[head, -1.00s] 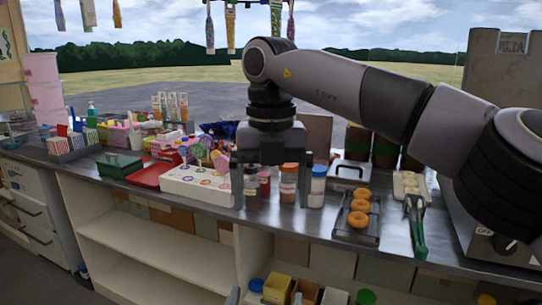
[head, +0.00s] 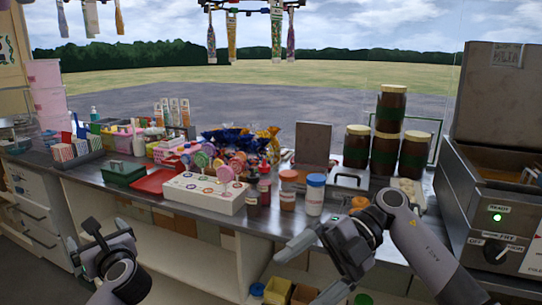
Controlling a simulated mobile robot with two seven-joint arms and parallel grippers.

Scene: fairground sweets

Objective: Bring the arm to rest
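My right arm comes in from the lower right, bent down at its wrist. Its gripper (head: 296,272) hangs in front of the counter's front edge, pointing left. Its two fingers are spread and nothing is between them. My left gripper (head: 82,240) is low at the left, in front of the shelves under the counter. Its fingers look apart, with nothing between them. Neither gripper appears to touch anything.
The steel counter (head: 269,221) holds a white lollipop stand (head: 205,196), an orange-lidded jar (head: 288,192), a blue-lidded jar (head: 315,195) and stacked brown jars (head: 385,155). A fryer (head: 495,215) stands at the right. Small bins (head: 278,290) sit below.

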